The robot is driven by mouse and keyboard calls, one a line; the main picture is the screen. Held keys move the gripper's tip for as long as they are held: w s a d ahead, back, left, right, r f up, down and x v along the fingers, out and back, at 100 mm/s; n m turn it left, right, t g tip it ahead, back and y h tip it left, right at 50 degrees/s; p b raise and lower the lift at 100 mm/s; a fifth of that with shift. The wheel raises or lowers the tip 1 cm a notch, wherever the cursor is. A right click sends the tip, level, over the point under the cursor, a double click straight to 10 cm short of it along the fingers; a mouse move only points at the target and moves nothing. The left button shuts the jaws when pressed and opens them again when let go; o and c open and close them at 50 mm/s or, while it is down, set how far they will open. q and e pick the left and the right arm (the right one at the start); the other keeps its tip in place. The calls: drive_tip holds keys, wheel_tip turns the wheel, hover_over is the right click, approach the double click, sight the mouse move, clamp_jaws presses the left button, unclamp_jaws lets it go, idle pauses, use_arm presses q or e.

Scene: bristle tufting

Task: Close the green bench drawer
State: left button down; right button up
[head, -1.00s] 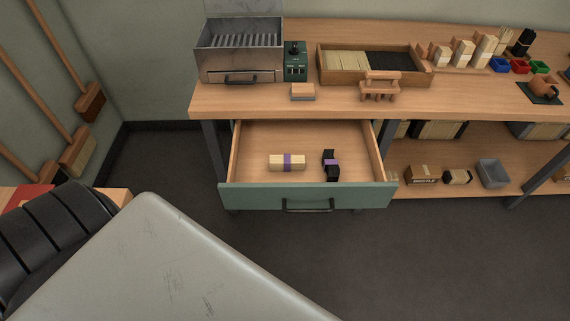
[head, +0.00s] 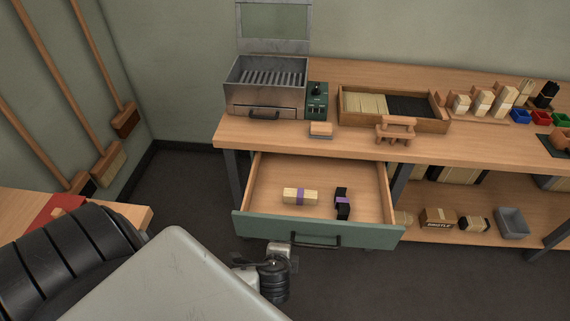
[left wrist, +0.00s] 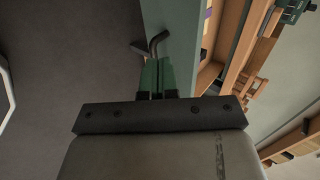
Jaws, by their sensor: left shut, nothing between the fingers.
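The green bench drawer (head: 350,232) is pulled out under the left end of the workbench. Its dark bar handle (head: 316,240) is on the front. Inside lie a pale bristle bundle (head: 299,196) with a purple band and a black bundle (head: 342,203) with a purple band. In the left wrist view my left gripper (left wrist: 156,77) is shut and empty, its fingers close to the drawer handle (left wrist: 156,42) and green front (left wrist: 180,40); I cannot tell whether they touch. In the head view my left wrist shows just before the drawer front, fingertips unclear. My right gripper is out of view.
The workbench (head: 270,137) holds a metal box (head: 266,82), a green control box (head: 317,100) and a wooden tray (head: 394,122). A lower shelf with boxes is right of the drawer. Brooms lean on the left wall. Dark floor is clear at the right front.

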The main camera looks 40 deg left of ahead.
sight(286, 227)
use_arm(q)
drive_tip(key=x, duration=0.3)
drive_tip(key=r+x, duration=0.1)
drive_tip(key=x, duration=0.2)
drive_tip(key=w+x, duration=0.1)
drive_tip(key=x, duration=0.2)
drive_tip(key=shift+w+a+r, duration=0.15)
drive_tip(key=shift+a+r, duration=0.05)
drive_tip(key=shift+a, duration=0.15)
drive_tip(key=shift+w+a, duration=0.3)
drive_tip(key=shift+w, duration=0.15)
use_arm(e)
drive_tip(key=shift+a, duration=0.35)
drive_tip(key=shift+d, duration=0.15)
